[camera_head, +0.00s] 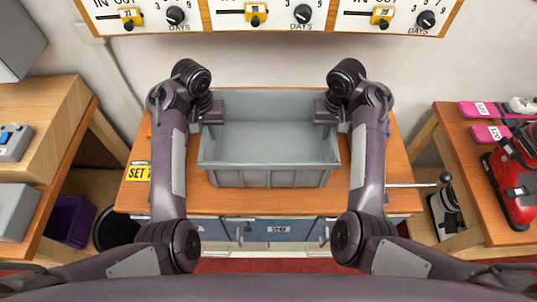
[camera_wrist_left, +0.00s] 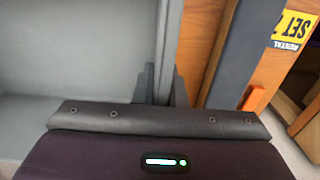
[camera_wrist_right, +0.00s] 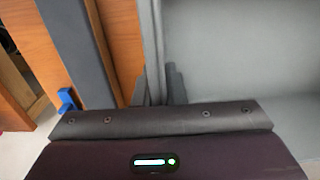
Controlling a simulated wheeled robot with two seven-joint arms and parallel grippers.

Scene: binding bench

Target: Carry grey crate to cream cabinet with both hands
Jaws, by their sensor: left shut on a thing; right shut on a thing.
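The grey crate (camera_head: 268,150) is open-topped and looks empty. In the head view it is at the middle, over a wooden-topped bench (camera_head: 385,190); I cannot tell whether it rests on the top or is just above it. My left gripper (camera_head: 212,113) is shut on the crate's left wall, which also shows in the left wrist view (camera_wrist_left: 165,45). My right gripper (camera_head: 325,113) is shut on its right wall, which also shows in the right wrist view (camera_wrist_right: 153,45). The fingertips are partly hidden by the wall. I cannot identify a cream cabinet.
A yellow SET label (camera_head: 138,172) is on the bench's left side. Blue-grey drawers (camera_head: 280,230) are below. A wooden table (camera_head: 50,110) stands left, and another (camera_head: 455,145) with a red machine (camera_head: 515,180) stands right. A white dial panel (camera_head: 270,14) hangs behind.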

